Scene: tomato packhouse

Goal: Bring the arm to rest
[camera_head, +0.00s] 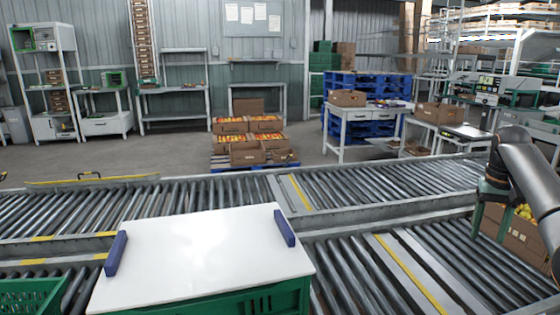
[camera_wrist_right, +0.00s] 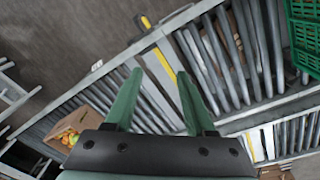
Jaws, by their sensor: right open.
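My right gripper (camera_head: 487,237) is at the right edge in the head view, its dark arm coming in from the right. Its green fingers point down above the near roller conveyor, in front of a cardboard box of yellow produce (camera_head: 519,232). In the right wrist view the fingers of my right gripper (camera_wrist_right: 160,75) are spread apart with nothing between them. The conveyor (camera_wrist_right: 150,110) shows beyond them. My left gripper is in neither view.
A white board (camera_head: 200,258) with two blue side blocks lies over a green crate (camera_head: 245,304) at front centre. Another green crate (camera_head: 30,297) is at lower left. Roller conveyors (camera_head: 380,190) cross the view. Boxes of tomatoes (camera_head: 245,152) stand on a pallet behind.

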